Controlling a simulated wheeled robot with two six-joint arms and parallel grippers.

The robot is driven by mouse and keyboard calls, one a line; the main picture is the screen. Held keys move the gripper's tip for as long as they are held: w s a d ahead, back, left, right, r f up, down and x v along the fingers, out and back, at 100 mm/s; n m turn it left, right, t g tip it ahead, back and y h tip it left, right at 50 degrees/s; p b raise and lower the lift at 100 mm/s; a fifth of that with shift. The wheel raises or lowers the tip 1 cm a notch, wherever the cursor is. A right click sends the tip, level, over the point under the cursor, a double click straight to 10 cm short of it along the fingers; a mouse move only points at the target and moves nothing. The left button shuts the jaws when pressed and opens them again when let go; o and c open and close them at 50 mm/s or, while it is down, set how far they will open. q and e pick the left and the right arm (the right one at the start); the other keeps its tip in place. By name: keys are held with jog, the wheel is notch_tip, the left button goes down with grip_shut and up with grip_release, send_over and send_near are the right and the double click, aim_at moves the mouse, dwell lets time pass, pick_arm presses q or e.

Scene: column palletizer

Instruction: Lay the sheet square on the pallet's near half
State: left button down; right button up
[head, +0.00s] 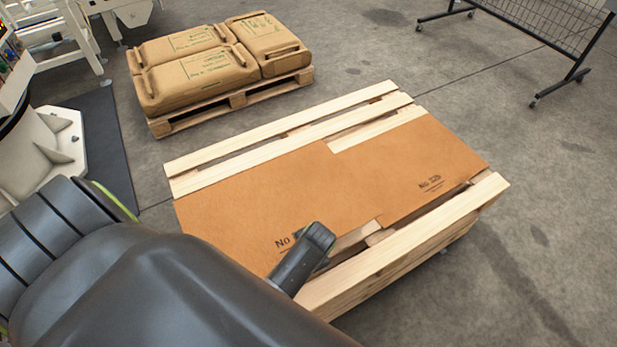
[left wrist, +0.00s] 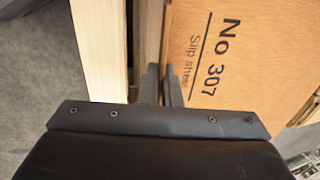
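A brown sheet (head: 240,205) printed "No 307" in the left wrist view (left wrist: 245,65) lies on the left part of the wooden pallet (head: 400,245). A second brown sheet (head: 410,165) with its own print lies on the right part, its edges stepped from the first one's. My left gripper (head: 318,240) is at the front edge of the left sheet, covering part of its print. In the left wrist view its two fingers (left wrist: 161,80) are close together at the sheet's edge; whether they pinch it is unclear. My right gripper is out of view.
Bare pallet slats show along the back and front of the sheets. A second pallet (head: 230,97) with several brown sacks (head: 195,75) stands behind. A wheeled mesh rack (head: 545,30) is at the back right. The floor on the right is clear.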

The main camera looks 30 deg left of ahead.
pick_arm(q)
jog(key=s+d+b+x, duration=0.1)
jog(key=d+b+x, duration=0.1)
jog(key=b+x, duration=0.4)
jog(key=shift+s+f, duration=0.25)
jog(key=shift+f, duration=2.05)
jog(key=shift+a+f+b, duration=0.1)
jog(key=shift+f+b, duration=0.4)
jog(key=shift+f, duration=0.05)
jog(key=c, duration=1.5)
grip_release()
jog(key=shift+c, duration=0.2)
jog(key=p+v, duration=1.7)
jog(key=p, duration=0.2)
jog(key=shift+r, duration=0.15)
